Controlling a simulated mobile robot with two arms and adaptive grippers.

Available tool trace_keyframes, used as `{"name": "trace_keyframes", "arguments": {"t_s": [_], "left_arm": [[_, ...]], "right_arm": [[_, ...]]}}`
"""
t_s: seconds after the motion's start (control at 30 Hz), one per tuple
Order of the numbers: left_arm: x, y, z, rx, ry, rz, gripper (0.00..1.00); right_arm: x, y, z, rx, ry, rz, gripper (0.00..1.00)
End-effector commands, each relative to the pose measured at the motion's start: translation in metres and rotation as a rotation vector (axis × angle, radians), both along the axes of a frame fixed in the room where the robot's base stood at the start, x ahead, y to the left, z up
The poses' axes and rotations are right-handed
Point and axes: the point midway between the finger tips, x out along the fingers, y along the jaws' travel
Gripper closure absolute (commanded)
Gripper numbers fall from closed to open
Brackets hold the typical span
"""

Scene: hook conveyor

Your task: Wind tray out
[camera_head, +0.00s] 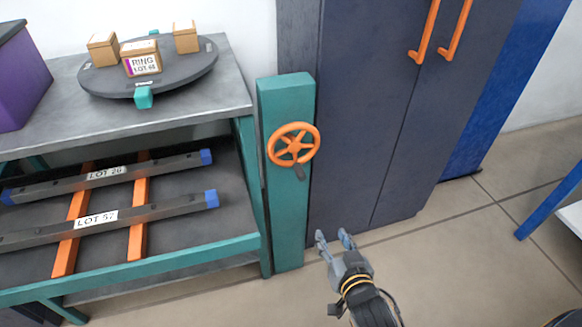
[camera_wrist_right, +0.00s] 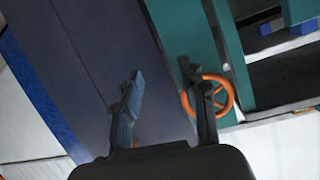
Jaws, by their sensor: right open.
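The post stands at the right end of a teal bench frame. My right gripper (camera_head: 333,236) is open and empty, below and to the right of the wheel, apart from it. In the right wrist view the wheel (camera_wrist_right: 207,97) shows partly behind the right-hand finger of my gripper (camera_wrist_right: 160,95). A lower tray (camera_head: 190,247) holds two dark bars on orange strips, labelled LOT 26 and LOT 57. My left gripper is not in view.
A grey worktop (camera_head: 180,118) carries a round dark turntable (camera_head: 185,80) with small boxes, one labelled RING. A purple bin (camera_head: 20,75) stands at left. A dark cabinet (camera_head: 365,110) with orange handles stands behind my gripper.

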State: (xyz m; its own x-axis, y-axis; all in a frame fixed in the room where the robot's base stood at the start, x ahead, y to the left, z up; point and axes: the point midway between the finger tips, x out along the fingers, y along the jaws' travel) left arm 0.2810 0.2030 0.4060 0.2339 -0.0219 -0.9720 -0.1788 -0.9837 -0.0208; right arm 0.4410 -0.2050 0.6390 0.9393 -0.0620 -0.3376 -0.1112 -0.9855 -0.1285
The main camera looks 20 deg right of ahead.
Motion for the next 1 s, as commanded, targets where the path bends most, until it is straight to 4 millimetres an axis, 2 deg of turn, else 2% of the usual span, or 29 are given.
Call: {"name": "trace_keyframes", "arguments": {"t_s": [0.03,0.1,0.2,0.33,0.53,0.8,1.0], "left_arm": [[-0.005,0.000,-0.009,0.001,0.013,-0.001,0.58],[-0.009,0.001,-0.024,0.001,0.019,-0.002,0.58],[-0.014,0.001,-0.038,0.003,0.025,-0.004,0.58],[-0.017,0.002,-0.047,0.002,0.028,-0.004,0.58],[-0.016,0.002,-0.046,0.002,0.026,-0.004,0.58],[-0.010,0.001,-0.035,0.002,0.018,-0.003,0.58],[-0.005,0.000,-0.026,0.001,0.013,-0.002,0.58]], "right_arm": [[0.007,0.005,0.016,0.017,-0.076,0.007,0.58],[0.015,0.013,0.032,0.041,-0.174,0.026,0.58],[0.020,0.023,0.047,0.067,-0.273,0.056,0.58],[0.023,0.031,0.057,0.085,-0.334,0.079,0.58],[0.046,0.033,0.058,0.085,-0.347,0.085,0.58],[0.105,0.034,0.058,0.085,-0.347,0.084,0.58],[0.139,0.036,0.058,0.084,-0.345,0.085,0.58]]}}
